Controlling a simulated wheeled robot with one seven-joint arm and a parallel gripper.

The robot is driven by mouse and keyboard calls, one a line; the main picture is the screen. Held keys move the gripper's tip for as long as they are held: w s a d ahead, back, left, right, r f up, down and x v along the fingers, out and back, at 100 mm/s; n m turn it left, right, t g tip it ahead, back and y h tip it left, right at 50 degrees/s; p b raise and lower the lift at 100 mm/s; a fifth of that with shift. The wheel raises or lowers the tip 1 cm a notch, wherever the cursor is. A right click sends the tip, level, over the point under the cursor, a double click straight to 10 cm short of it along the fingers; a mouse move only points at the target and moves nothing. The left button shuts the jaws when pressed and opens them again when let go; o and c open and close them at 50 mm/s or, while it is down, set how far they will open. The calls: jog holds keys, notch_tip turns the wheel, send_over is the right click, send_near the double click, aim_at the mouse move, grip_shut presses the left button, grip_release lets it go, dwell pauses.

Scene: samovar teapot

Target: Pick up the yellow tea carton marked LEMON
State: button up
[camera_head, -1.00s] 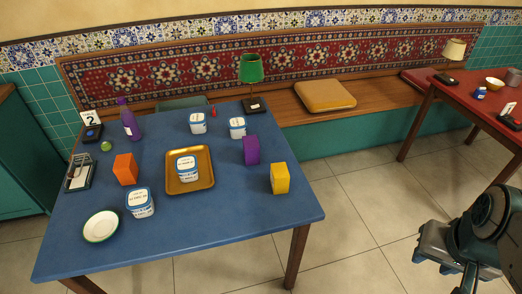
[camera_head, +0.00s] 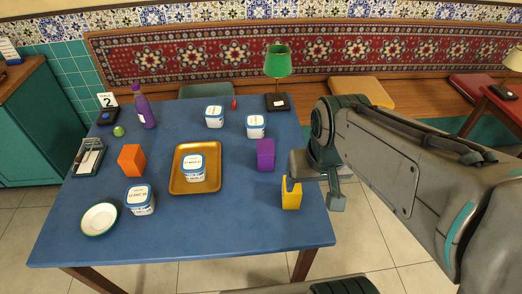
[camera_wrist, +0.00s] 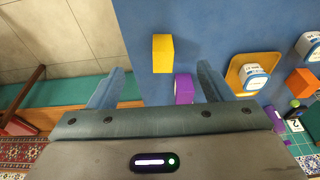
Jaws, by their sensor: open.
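The yellow carton (camera_head: 291,198) stands upright near the right edge of the blue table (camera_head: 235,222). No lettering on it is readable. In the wrist view the yellow carton (camera_wrist: 163,53) lies beyond the fingertips, between the lines of the two fingers of my gripper (camera_wrist: 155,80). I cannot tell any contact, and the carton seems apart from the fingers.
A purple carton (camera_head: 265,154) stands just behind the yellow one and also shows near the right finger in the wrist view (camera_wrist: 184,89). A gold tray (camera_head: 180,185) holds a white tub. A green lamp (camera_head: 278,63) stands at the back. The table's front right is clear.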

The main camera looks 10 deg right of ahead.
aim_at(291, 194)
jog(key=w+f+g+b, duration=0.1)
jog(key=w+f+b, duration=0.1)
jog(key=w+f, duration=0.1)
jog(key=w+f+g+b, duration=0.1)
jog(key=w+f+b, duration=0.2)
jog(key=w+f, duration=0.1)
jog(key=w+f+m+b, duration=0.1)
jog(key=w+f+b, duration=0.2)
jog(key=w, duration=0.3)
jog(key=shift+d+f+g, duration=0.2)
jog(key=shift+f+g, duration=0.2)
jog(key=shift+w+f, duration=0.2)
jog(key=shift+f, duration=0.15)
notch_tip(291, 194, down, 8)
jog(key=shift+r+b, duration=0.15)
jog(key=shift+b, duration=0.65)
jog(key=shift+a+f+b, duration=0.1)
jog(key=shift+f+b, duration=0.3)
jog(key=shift+f, duration=2.3)
jog(key=c, duration=1.1)
